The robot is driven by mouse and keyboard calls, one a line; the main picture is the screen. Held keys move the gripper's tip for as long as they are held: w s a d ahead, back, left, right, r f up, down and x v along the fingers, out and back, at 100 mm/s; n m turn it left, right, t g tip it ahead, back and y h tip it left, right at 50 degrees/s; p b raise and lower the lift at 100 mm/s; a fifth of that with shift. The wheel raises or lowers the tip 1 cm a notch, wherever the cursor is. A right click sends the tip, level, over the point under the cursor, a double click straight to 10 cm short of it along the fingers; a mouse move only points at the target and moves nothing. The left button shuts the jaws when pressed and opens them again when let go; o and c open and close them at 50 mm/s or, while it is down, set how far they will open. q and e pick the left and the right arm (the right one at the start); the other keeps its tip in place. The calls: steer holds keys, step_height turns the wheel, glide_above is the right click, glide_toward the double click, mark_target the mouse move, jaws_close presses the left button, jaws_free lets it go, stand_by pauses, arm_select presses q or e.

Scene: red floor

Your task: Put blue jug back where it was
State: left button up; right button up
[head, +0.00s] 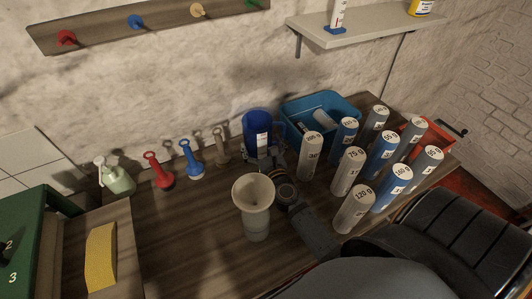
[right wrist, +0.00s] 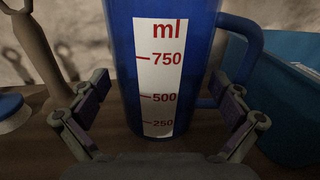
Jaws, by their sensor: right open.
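The blue jug (head: 257,125) stands upright at the back of the wooden table, near the wall. In the right wrist view the jug (right wrist: 200,75) fills the middle, with its white ml scale facing me and its handle on the right. Its top is cut off there. My right gripper (head: 264,162) is open in front of the jug. In the right wrist view its fingers (right wrist: 166,98) show on either side of the jug's lower part, with gaps visible. My left gripper is not in view.
A blue bin (head: 292,104) stands close right of the jug. Several labelled cylinders (head: 350,172) crowd the right side. A pale funnel-topped container (head: 256,222) stands in front, left of my right arm. Red (head: 153,166) and blue (head: 189,158) funnel-like items stand left; bare table lies before them.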

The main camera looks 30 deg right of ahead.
steer(key=s+b, duration=0.1)
steer(key=s, duration=0.2)
steer(key=s+a+b, duration=0.1)
steer(key=s, duration=0.2)
steer(key=s+b, duration=0.1)
steer(key=s, duration=0.2)
steer(key=shift+s+a+f, duration=0.15)
steer(key=shift+s+a, duration=0.05)
steer(key=shift+a, duration=0.2)
steer(key=shift+s+a+r+b, duration=0.1)
steer(key=shift+s+r+b, duration=0.15)
steer(key=shift+s+b, duration=0.1)
